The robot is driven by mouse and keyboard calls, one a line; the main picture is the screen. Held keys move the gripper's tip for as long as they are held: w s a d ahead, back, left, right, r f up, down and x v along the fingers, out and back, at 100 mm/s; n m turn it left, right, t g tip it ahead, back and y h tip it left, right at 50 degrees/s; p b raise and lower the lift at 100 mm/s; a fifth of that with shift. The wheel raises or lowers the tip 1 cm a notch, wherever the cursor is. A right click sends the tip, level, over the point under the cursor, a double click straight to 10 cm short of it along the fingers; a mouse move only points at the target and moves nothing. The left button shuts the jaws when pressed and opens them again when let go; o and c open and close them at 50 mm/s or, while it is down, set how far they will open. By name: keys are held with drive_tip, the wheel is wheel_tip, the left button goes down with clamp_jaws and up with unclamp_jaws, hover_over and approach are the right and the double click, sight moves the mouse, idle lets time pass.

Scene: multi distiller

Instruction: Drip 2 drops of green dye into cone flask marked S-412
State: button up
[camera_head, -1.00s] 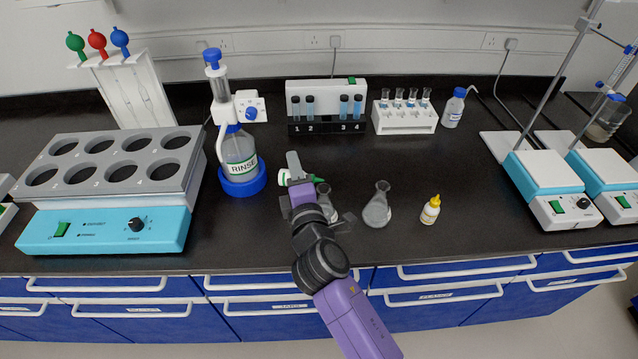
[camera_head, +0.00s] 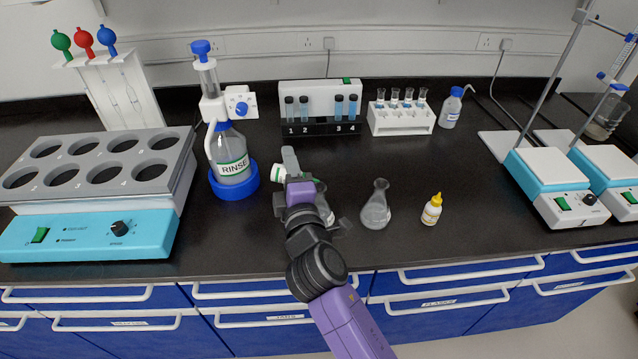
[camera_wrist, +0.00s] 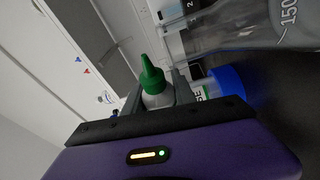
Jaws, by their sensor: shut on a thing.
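My gripper (camera_head: 290,165) is shut on a small white dropper bottle with a green cap (camera_wrist: 157,90). In the head view the bottle (camera_head: 277,173) lies sideways across the fingers, its white base to the left. A clear cone flask (camera_head: 322,203) stands just right of my gripper, partly hidden by the wrist. A flask with a 150 mark looms close beside the green nozzle in the wrist view (camera_wrist: 240,28). A second cone flask (camera_head: 376,210) stands further right. No S-412 mark is readable on either flask.
A yellow-capped bottle (camera_head: 432,210) stands right of the flasks. The RINSE bottle (camera_head: 232,165) stands in a blue holder left of my gripper. Tube racks (camera_head: 320,95) (camera_head: 403,120) are behind. A hotplate (camera_head: 550,180) is at the right, a block heater (camera_head: 100,225) at the left.

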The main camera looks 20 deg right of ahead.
drive_tip(key=shift+s+d+r+m+t+b, duration=0.1)
drive_tip(key=shift+r+m+t+b, duration=0.3)
drive_tip(key=shift+m+b, duration=0.6)
drive_tip(key=shift+d+r+m+t+b, duration=0.15)
drive_tip(key=shift+r+m+b, duration=0.35)
drive_tip(key=shift+b, duration=1)
drive_tip(key=shift+n+p, duration=0.4)
drive_tip(key=shift+p, duration=0.55)
drive_tip(key=shift+a+f+n+g+p, duration=0.1)
drive_tip(key=shift+f+n+g+p, duration=0.5)
drive_tip(key=shift+p, duration=1)
drive_tip(key=shift+a+f+n+g+p, duration=0.15)
drive_tip(key=shift+f+n+p, duration=0.55)
drive_tip(key=shift+n+p, duration=0.7)
drive_tip(key=shift+f+n+g+p, duration=0.4)
drive_tip(key=shift+f+n+p, duration=0.3)
drive_tip(key=shift+p, duration=1.1)
drive_tip(key=shift+r, duration=0.1)
wheel_tip(320, 180, up, 5)
drive_tip(key=p, duration=0.4)
drive_tip(key=shift+p, duration=0.35)
